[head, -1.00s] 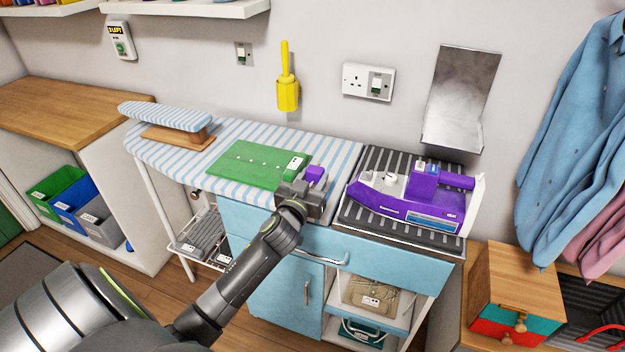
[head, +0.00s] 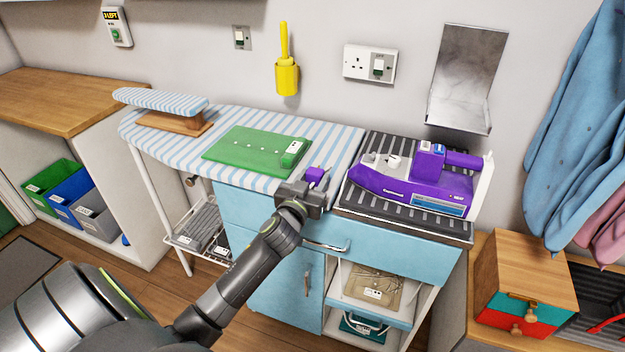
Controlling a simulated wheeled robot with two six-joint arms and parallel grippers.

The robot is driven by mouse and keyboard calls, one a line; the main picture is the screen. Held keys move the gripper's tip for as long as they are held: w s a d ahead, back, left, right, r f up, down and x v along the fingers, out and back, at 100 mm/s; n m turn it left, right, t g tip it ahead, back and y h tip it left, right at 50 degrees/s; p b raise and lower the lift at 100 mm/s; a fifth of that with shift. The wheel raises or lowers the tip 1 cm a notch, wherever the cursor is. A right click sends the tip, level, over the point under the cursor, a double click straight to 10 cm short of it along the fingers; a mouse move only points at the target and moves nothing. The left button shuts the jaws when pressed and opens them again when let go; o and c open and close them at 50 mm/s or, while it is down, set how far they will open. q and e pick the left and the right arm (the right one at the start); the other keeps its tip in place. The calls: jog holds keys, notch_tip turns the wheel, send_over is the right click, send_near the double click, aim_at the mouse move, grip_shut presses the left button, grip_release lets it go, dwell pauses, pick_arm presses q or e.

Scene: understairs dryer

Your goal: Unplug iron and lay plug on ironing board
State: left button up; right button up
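A purple plug (head: 315,174) with metal pins sticks out of my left gripper (head: 308,184). The fingers seem to be shut on it, though the gripper body partly hides the grip. The plug moves with the gripper. It is over or beside the front right edge of the blue-striped ironing board (head: 235,120); I cannot tell if it touches the cloth. The purple iron (head: 410,185) lies on a dark ribbed rest to the right. The white double wall socket (head: 369,65) has bare holes at left and a dark green-grey piece at right. My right gripper is out of view.
A green mat (head: 255,152) with a small green-white item (head: 293,153) lies on the board, left of the gripper. A small sleeve board (head: 165,103) stands at the board's left end. A metal holder (head: 467,80) hangs above the iron. Bare striped cloth surrounds the mat.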

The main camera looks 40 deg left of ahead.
pick_arm(q)
jog(key=o, duration=0.4)
jog(key=b+v, duration=0.1)
jog(key=v, duration=1.6)
jog(key=shift+s, duration=0.2)
jog(key=shift+a, duration=0.1)
jog(key=s+a+f+m+g+h+p, duration=0.1)
jog(key=s+f+g+p, duration=0.2)
jog(key=f, duration=1.2)
jog(key=s+a+f+g+h+p, duration=0.15)
jog(key=f+g, duration=0.35)
jog(key=f, duration=0.9)
jog(key=s+d+f+g+p, duration=0.1)
jog(key=s+f+g, duration=0.1)
jog(key=s+f, duration=0.4)
jog(key=s+d+f+g+p, duration=0.1)
jog(key=s+f, duration=0.5)
jog(key=s, duration=0.7)
jog(key=s+d+f+m+g+h+p, duration=0.1)
jog(key=s+d+f+g, duration=0.2)
jog(key=s, duration=0.7)
jog(key=shift+s+d+f+g+p, duration=0.1)
jog(key=shift+s+f+g+p, duration=0.05)
jog(key=shift+f+g, duration=0.55)
jog(key=shift+s+d+f+g+p, duration=0.15)
jog(key=shift+f+g, duration=0.25)
jog(key=shift+f, duration=0.5)
